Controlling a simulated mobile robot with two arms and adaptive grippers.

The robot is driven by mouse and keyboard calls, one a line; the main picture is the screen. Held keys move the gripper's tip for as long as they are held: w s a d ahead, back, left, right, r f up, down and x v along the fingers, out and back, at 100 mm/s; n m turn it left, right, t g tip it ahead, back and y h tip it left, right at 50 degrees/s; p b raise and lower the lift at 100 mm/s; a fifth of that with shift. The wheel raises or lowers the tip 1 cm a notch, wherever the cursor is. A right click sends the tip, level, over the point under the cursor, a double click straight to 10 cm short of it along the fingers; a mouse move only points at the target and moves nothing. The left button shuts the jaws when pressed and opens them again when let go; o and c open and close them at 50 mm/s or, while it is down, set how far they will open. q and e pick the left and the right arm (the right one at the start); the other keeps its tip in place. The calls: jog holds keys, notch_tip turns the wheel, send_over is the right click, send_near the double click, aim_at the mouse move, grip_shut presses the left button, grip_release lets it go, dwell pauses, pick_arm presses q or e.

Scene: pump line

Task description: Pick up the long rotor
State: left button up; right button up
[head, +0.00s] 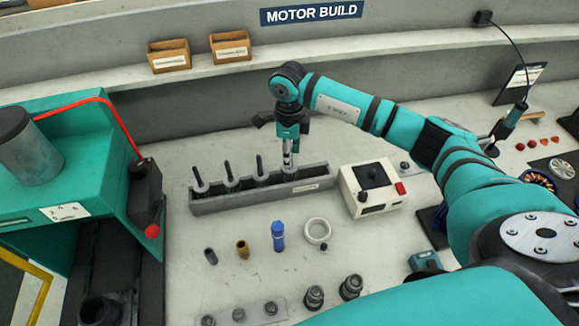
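A grey rack (240,199) stands on the bench and holds a row of upright rotors with dark shafts. Three show clearly: the left one (199,178), the middle one (229,174) and another (261,168) to its right. I cannot tell from this view which is longest. My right gripper (288,157) points down over the right end of the rack, at the slot right of these three. Its fingers look close together around a narrow grey part. Whether they are shut on a rotor is hidden by their small size. My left gripper is not in view.
A white box with a black knob (372,188) stands close right of the rack. A blue bottle (278,236), a white ring (317,231) and small cylinders stand in front. A teal machine (70,160) is at left. Two small bins (230,47) sit on the back ledge.

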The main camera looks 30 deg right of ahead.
jog(key=shift+f, duration=0.25)
grip_shut()
jog(key=shift+r, duration=0.15)
